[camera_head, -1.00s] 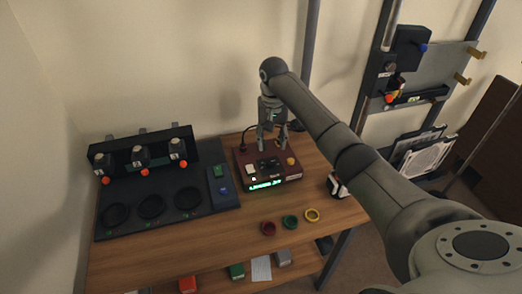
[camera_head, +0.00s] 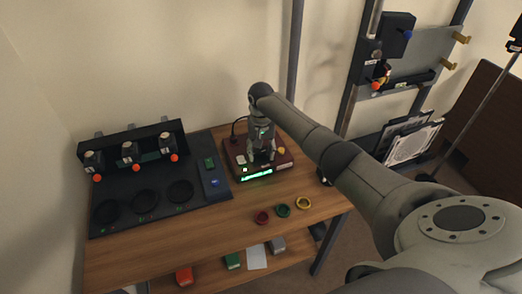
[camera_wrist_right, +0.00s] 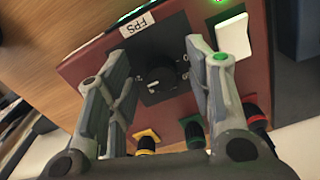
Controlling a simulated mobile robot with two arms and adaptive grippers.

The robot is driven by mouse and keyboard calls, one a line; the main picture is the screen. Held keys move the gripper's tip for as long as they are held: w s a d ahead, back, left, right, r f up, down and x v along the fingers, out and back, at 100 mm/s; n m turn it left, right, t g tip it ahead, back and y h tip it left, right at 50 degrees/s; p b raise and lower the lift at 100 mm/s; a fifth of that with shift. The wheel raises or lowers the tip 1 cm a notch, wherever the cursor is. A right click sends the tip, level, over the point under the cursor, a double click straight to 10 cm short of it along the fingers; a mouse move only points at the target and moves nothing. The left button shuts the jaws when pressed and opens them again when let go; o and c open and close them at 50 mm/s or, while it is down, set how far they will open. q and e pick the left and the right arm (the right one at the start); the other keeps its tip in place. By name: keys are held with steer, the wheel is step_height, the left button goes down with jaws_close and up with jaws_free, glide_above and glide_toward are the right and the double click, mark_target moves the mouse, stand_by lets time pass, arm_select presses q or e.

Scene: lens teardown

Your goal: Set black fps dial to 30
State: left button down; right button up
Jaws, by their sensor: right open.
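The dark red control box (camera_head: 286,161) stands on the wooden table and has a green lit display (camera_head: 257,175). In the right wrist view, the black fps dial (camera_wrist_right: 168,76) sits on a dark square plate, near a white "FPS" label (camera_wrist_right: 136,24). White marks surround the dial, but I cannot read its setting. My right gripper (camera_head: 262,158) is low over the box, pointing down. In the wrist view its two fingers (camera_wrist_right: 160,68) are open, one on each side of the dial, with gaps showing. The gripper hides the dial in the head view. My left gripper is not in view.
A white button (camera_wrist_right: 232,36) and yellow, green and red plugs surround the dial plate. Red, green and yellow rings (camera_head: 283,210) lie in front of the box. A black panel (camera_head: 222,200) with round pads stands left. The table front is mostly clear.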

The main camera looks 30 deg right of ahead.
steer(key=shift+w, duration=0.1)
steer(key=shift+c, duration=1.6)
steer(key=c, duration=0.5)
steer(key=shift+c, duration=1.1)
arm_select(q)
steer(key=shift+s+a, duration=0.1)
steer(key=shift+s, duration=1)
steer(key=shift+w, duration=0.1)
